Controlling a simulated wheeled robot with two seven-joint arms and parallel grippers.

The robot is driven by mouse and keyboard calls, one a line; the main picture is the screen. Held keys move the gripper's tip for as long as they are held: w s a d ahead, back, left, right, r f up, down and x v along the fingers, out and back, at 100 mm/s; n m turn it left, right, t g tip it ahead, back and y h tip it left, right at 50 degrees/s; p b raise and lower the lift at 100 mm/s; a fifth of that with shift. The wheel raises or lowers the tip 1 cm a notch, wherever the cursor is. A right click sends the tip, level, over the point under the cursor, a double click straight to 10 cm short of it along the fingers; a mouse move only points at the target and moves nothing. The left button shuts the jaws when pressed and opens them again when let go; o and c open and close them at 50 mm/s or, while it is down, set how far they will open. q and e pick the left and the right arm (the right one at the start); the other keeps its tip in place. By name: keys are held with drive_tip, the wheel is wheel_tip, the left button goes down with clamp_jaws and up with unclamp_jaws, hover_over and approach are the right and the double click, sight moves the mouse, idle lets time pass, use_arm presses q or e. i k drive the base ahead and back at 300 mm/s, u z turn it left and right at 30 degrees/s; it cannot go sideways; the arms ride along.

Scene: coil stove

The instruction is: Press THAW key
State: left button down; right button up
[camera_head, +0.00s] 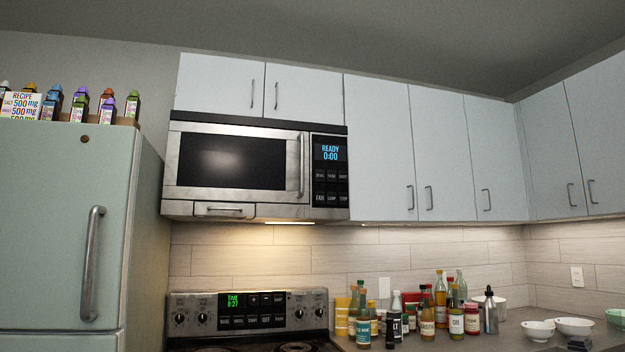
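A steel microwave (240,197) is mounted under the wall cabinets, with its door shut. Its black control panel (330,187) is at the right end. The panel's display (330,152) reads READY 0:00 in blue. Small dark keys sit below it in rows. The lower row seems to read FAN, LAMP and STOP. The upper row of keys (332,176) has labels too small to read surely, so I cannot tell which one says THAW. Neither of my grippers is in view.
A coil stove (180,300) with a lit green display (233,300) stands below the microwave. Several bottles and jars (427,316) crowd the counter to its right, with white bowls (573,326) farther right. A pale green fridge (65,220) stands at left. The space before the microwave looks clear.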

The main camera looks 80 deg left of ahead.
sight(331, 174)
drive_tip(key=u, duration=1.05)
drive_tip(key=i, duration=1.05)
drive_tip(key=u, duration=1.05)
